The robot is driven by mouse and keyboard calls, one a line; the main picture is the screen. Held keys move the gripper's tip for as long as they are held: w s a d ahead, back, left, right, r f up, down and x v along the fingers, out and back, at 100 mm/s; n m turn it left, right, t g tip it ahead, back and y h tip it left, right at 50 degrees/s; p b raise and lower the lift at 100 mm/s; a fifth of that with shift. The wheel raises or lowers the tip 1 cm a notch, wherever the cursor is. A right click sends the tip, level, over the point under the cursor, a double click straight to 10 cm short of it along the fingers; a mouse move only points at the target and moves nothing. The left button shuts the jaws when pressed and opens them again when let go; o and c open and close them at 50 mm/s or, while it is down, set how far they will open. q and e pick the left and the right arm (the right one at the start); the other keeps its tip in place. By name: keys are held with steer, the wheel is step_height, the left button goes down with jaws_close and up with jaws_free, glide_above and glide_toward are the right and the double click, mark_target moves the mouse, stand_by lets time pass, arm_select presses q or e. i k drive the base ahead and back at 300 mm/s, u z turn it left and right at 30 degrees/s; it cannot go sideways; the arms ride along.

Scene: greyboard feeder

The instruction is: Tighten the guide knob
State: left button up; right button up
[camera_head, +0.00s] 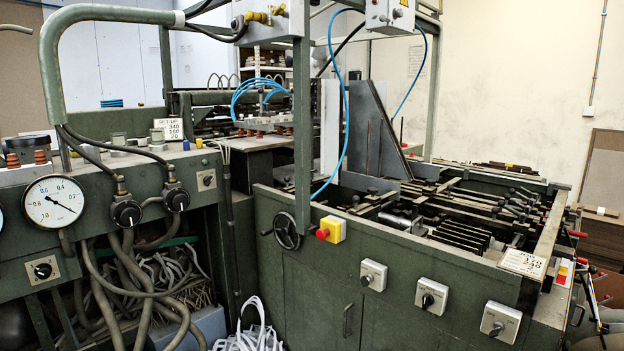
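No knob in view is marked clearly enough for me to tell which is the guide knob. A black handwheel (287,231) is on the front of the green feeder cabinet (300,290). Two round black knobs, a left one (127,213) and a right one (176,197), sit on the left console with hoses attached. Guide bars and rails (470,215) lie across the feeder bed at the right, with small levers and red-tipped handles (577,234) at its far right side. Fine detail there is too small to tell. Neither of my grippers is in view.
A pressure gauge (53,202) is on the left console. A red and yellow stop button (330,229) and several white switch boxes, one in the middle (432,296), stick out from the cabinet front. Loose hoses (150,290) hang below the console. A green post (302,120) rises in the middle.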

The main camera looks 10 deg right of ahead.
mark_target(372, 190)
steer(key=u, duration=0.6)
steer(key=i, duration=1)
steer(key=z, duration=0.4)
steer(key=i, duration=0.9)
steer(key=z, duration=0.9)
